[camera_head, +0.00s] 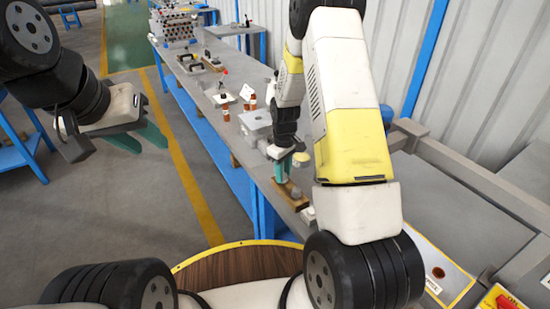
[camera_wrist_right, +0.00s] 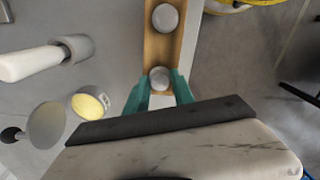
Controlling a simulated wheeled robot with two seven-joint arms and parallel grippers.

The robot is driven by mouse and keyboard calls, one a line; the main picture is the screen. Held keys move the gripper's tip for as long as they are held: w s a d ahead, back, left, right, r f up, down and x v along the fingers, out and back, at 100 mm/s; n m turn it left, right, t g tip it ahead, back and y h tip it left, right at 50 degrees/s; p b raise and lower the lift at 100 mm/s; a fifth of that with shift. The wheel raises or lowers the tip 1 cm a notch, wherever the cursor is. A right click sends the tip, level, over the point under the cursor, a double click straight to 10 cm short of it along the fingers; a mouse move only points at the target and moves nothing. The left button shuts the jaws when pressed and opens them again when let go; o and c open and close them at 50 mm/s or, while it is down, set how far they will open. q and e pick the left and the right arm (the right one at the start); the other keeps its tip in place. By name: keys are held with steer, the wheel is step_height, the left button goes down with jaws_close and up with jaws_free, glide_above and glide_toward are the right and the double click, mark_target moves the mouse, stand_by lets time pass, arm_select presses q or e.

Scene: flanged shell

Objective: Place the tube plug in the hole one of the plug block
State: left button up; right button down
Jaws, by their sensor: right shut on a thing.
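The plug block (camera_wrist_right: 156,48) is a tan wooden bar on the grey table; in the head view its near part (camera_head: 293,197) shows below my right gripper (camera_head: 283,168). In the right wrist view a grey round-topped piece, seemingly the tube plug (camera_wrist_right: 160,76), sits between the green fingers of my right gripper (camera_wrist_right: 160,88), which is shut on it over the block. Whether the plug is inside a hole or above it I cannot tell. A second grey round piece (camera_wrist_right: 165,18) shows further along the block. My left gripper (camera_head: 140,130) is open and empty, off the table's left side.
A white cylinder with a grey collar (camera_wrist_right: 45,60), a yellow-faced round piece (camera_wrist_right: 90,103) and a grey disc (camera_wrist_right: 46,122) lie left of the block. Brown bottles (camera_head: 250,101) and a grey box (camera_head: 256,124) stand further back on the table (camera_head: 212,112).

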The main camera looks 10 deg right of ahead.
steer(key=c, duration=1.1)
jaws_free()
steer(key=shift+f, duration=0.1)
steer(key=s+r+m+t, duration=0.1)
steer(key=s+r, duration=0.2)
steer(key=r, duration=0.6)
steer(key=s+r+m+t+y, duration=0.1)
steer(key=s+r, duration=0.2)
steer(key=r, duration=0.7)
steer(key=s+r+m+t, duration=0.1)
steer(key=s+r, duration=0.3)
steer(key=r, duration=0.5)
steer(key=s+r+m+t, duration=0.1)
steer(key=s+r, duration=0.1)
steer(key=s, duration=0.2)
steer(key=s+a+r+m+t, duration=0.1)
steer(key=s+r, duration=0.1)
steer(key=s, duration=0.3)
steer(key=s+a+r+m+t+y, duration=0.1)
steer(key=s+r+m, duration=0.1)
steer(key=s, duration=0.3)
steer(key=shift+s+a, duration=0.1)
steer(key=shift+s, duration=0.1)
